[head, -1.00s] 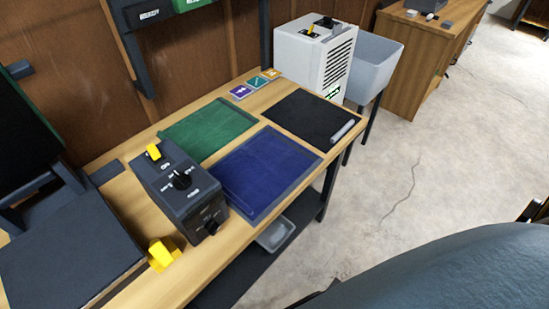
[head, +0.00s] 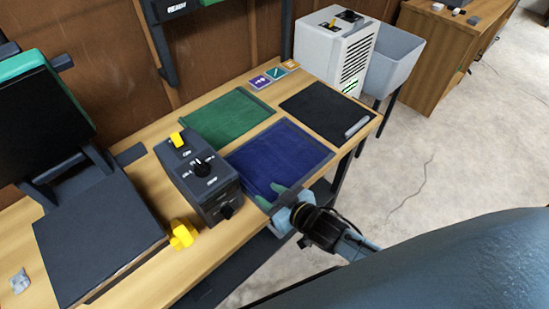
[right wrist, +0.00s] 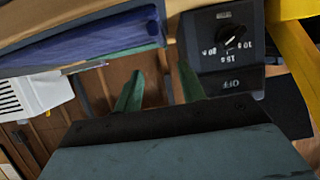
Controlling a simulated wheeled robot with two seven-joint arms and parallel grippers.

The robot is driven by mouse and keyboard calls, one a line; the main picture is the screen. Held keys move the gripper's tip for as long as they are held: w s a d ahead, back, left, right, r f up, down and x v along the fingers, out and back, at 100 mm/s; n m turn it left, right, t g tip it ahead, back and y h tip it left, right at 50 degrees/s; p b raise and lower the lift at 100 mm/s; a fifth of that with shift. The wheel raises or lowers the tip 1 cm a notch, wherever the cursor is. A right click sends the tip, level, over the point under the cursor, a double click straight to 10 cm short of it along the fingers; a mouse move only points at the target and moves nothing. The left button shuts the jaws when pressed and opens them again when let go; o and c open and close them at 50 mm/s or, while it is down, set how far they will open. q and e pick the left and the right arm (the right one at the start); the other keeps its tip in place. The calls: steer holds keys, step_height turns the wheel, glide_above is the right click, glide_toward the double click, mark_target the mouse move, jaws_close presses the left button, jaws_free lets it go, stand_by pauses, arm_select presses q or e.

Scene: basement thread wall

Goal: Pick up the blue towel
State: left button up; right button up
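The blue towel (head: 280,155) lies flat on a dark-edged mat on the wooden workbench, between the black control box and the black mat. My right gripper (head: 270,196) is at the towel's near edge, close to the front of the bench. In the right wrist view, its two green fingers (right wrist: 158,80) are apart with nothing between them. The blue towel also shows there at the upper left (right wrist: 85,45), beyond the fingertips. I cannot tell whether a fingertip touches it. My left gripper is not in view.
A black control box (head: 196,180) with a dial stands just left of the towel, with a yellow piece (head: 183,234) in front. A green towel (head: 227,118) lies behind, a black mat (head: 326,112) at right. A dark board (head: 98,245) covers the left.

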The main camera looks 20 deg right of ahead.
glide_toward(243, 178)
steer(key=shift+b+x, duration=0.3)
steer(key=shift+x, duration=0.6)
steer(key=shift+b+x, duration=0.45)
steer(key=shift+x, duration=2.6)
jaws_close()
